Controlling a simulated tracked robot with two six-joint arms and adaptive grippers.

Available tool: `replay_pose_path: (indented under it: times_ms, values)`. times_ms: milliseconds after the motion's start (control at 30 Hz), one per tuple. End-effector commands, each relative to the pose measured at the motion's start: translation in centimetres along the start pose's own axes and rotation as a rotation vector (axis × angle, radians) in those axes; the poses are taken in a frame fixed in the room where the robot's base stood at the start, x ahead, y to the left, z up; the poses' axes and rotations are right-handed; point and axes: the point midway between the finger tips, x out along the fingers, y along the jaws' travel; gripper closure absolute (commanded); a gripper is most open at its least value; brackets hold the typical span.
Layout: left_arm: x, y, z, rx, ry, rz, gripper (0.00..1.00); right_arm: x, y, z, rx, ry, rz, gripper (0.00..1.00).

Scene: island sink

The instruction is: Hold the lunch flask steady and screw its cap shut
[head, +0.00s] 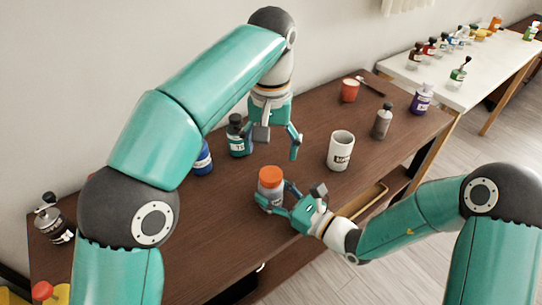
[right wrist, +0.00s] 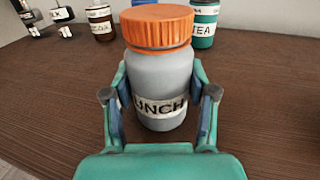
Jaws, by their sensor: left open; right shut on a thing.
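The lunch flask (head: 269,185) is a grey jar standing upright on the brown table. In the right wrist view its body (right wrist: 160,80) shows a partly covered label reading "UNCH". Its orange cap (head: 270,174) sits on top and looks level; I cannot tell how tight it is. The cap also shows in the right wrist view (right wrist: 158,25). My right gripper (head: 276,199) is shut on the flask's body, with fingers on both sides. My left gripper (head: 278,145) is open and empty, pointing down above the table, behind and above the flask and apart from the cap.
A teal tea jar (head: 237,138) and a blue jar (head: 203,160) stand near my left gripper. A white mug (head: 341,150) stands right of the flask. A grey bottle (head: 383,122) and a red cup (head: 350,90) are farther back. The table's front edge is close to the flask.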

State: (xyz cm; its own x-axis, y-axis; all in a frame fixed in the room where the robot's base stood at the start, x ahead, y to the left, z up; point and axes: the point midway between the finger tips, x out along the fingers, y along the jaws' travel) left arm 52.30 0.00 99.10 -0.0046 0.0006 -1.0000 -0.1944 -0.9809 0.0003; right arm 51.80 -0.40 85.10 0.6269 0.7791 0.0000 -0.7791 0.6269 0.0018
Motion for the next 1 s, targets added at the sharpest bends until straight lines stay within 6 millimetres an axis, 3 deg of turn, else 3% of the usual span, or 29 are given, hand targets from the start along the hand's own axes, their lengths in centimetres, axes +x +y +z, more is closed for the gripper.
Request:
replay_pose_path:
  times_ms: [367,400,533,1000]
  values:
    - [-0.47,-0.01,0.03,0.001,0.000,0.000,0.20,0.00,-0.01,-0.01,0.000,0.000,0.000,1.00]
    - [-0.47,-0.01,0.02,0.001,0.000,0.000,0.20,0.00,-0.01,-0.01,0.000,0.000,0.000,0.37]
    - [-0.46,-0.02,0.02,0.000,0.000,0.000,0.20,0.00,-0.01,0.00,0.000,0.000,0.000,0.15]
    - [-0.46,-0.02,0.02,0.000,0.000,0.000,0.20,-0.80,-0.10,-0.06,0.002,0.002,-0.003,0.14]
